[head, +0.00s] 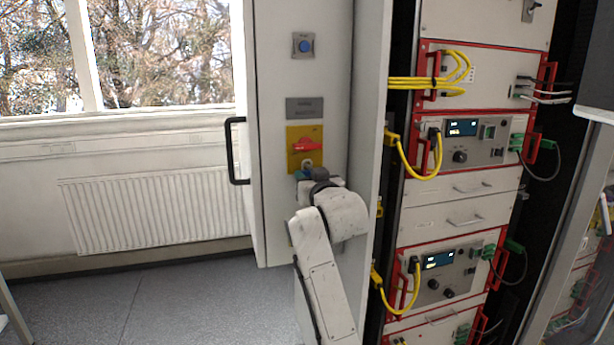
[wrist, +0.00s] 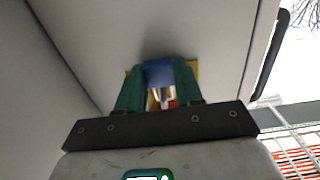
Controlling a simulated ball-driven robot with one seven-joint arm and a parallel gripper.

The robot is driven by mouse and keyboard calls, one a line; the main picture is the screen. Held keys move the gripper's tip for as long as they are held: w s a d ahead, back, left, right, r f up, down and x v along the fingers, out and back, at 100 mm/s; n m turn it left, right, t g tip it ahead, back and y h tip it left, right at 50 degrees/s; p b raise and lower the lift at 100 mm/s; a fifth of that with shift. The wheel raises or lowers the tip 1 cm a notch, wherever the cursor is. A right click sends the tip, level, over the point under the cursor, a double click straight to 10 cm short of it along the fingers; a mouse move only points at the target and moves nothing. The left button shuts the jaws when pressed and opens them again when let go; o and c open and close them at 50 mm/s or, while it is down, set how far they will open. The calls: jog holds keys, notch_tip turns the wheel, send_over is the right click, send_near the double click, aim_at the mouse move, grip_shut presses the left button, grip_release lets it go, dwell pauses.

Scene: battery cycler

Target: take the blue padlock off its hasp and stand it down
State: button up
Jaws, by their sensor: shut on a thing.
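The blue padlock (wrist: 158,72) sits between the two green fingers of my gripper (wrist: 158,84) in the wrist view. The gripper is shut on its body. A shiny metal shackle (wrist: 165,97) shows beside the blue body. In the head view, my gripper (head: 303,174) is at the lower edge of a yellow plate (head: 294,138) with a red rotary handle (head: 306,144) on the grey cabinet door. The padlock is mostly hidden there by the gripper and wrist. Whether the shackle is still through the hasp cannot be told.
The grey door (head: 278,215) has a black pull handle (head: 238,150) on its left edge and a blue button (head: 304,45) above. Right of it stands a rack (head: 455,190) with yellow cables. A radiator (head: 150,210) is at left. The grey floor (head: 170,305) at left is clear.

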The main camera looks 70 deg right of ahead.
jog(key=shift+r, duration=0.35)
jog(key=shift+a, duration=0.1)
jog(key=p+v, duration=0.2)
jog(key=v, duration=0.5)
dwell(1.5)
dwell(0.4)
